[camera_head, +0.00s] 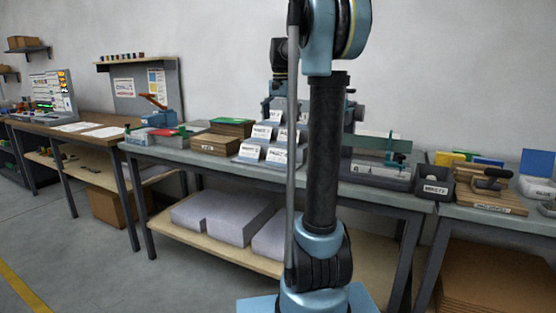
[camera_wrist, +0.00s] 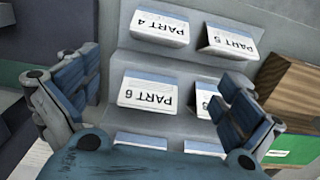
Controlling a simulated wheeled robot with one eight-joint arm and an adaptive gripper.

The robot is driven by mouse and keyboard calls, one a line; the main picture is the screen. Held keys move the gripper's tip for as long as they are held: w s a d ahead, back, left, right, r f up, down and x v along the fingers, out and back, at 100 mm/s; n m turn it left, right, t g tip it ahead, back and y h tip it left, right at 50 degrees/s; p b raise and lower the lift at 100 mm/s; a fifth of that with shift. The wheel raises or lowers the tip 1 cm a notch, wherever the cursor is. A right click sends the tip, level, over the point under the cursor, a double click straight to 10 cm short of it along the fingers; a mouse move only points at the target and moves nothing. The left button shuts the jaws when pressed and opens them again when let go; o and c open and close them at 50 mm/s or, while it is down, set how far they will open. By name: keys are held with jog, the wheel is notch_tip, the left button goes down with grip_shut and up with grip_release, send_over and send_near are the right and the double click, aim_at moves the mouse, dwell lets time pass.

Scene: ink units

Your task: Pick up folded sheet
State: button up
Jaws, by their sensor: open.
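Several folded sheets, white with a pale blue edge, rest on a grey stepped rack (camera_wrist: 190,66). In the wrist view, one folded sheet marked PART 4 (camera_wrist: 160,28) is at the top centre and one marked PART 5 (camera_wrist: 229,40) is to its right. My gripper (camera_wrist: 158,80) is open, with nothing held. Labels of the lowest sheets are hidden. The head view also shows folded sheets (camera_head: 249,152).
Brown stacked boards (camera_head: 231,127) stand left of the rack on the grey bench (camera_head: 190,158). A dark bin (camera_head: 433,187) and a wooden block with a handle (camera_head: 490,192) are to the right. White paper stacks (camera_head: 230,215) fill the shelf below.

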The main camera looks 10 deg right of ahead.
aim_at(281, 155)
notch_tip(281, 155, down, 15)
jog(key=shift+s+d+f, duration=0.1)
jog(key=shift+d+f, duration=0.05)
jog(key=c, duration=0.9)
